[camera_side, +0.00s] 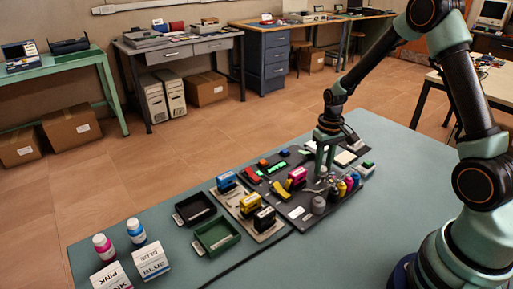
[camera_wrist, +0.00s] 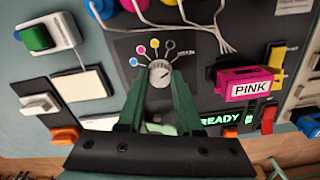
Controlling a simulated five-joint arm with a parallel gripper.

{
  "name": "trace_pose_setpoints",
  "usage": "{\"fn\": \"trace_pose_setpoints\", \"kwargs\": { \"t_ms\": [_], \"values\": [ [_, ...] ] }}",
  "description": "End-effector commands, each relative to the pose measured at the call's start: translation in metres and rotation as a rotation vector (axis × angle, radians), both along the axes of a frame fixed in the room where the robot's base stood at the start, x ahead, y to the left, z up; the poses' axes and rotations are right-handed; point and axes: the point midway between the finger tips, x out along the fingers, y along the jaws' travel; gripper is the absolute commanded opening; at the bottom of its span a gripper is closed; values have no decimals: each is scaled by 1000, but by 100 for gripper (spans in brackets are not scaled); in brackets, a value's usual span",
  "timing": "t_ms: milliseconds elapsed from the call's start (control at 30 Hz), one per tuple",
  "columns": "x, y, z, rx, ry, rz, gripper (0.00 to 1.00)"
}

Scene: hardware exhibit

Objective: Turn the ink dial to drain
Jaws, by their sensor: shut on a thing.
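The ink dial (camera_wrist: 160,73) is a round pale grey knob on a dark panel in the wrist view. Blue, pink, yellow and dark dots fan out around its far side, joined to it by thin lines. I cannot tell exactly where the dial's mark points. In the side view my gripper (camera_side: 323,161) reaches down to the panel and mostly hides the dial.
A pink cartridge (camera_wrist: 249,85) sits right of the dial, near a lit READY display (camera_wrist: 220,119). Ink bottles (camera_side: 345,184) with pale tubes stand close by. Black (camera_side: 195,209) and green (camera_side: 217,237) trays lie left of the panel. Bare table is at the front.

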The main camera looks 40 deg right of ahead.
Motion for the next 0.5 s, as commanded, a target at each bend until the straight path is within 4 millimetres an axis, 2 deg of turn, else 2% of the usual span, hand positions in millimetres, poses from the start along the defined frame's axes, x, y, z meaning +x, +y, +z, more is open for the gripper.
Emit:
{"fn": "trace_pose_setpoints", "kwargs": {
  "t_ms": [400, 433, 500],
  "values": [
    [0, 0, 1, 0, 1, -12, 0],
    [0, 0, 1, 0, 1, -12, 38],
    [0, 0, 1, 0, 1, -12, 64]
  ]
}}
